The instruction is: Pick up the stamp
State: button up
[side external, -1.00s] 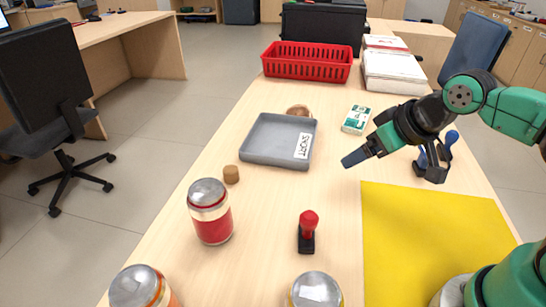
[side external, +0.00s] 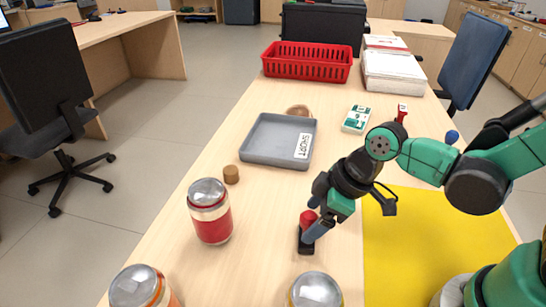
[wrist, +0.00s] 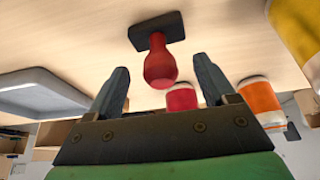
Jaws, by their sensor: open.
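The stamp (side external: 304,244) has a red knobbed handle and a dark rectangular base, and it stands upright on the counter. In the wrist view the stamp's red handle (wrist: 160,64) shows between and just beyond the two fingertips. My gripper (side external: 311,232) has come down over the stamp from the right and partly hides its handle in the side view. In the wrist view my gripper (wrist: 162,76) is open, with a finger on each side of the handle and nothing held. I cannot tell whether a finger touches the stamp.
A red-labelled jar (side external: 210,212) stands left of the stamp, and another jar (side external: 315,291) stands in front. A grey tray (side external: 258,160), a cork (side external: 231,174) and a red basket (side external: 306,62) lie farther back. A yellow mat (side external: 400,270) covers the right side.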

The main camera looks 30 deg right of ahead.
jog(key=shift+x, duration=1.1)
grip_shut()
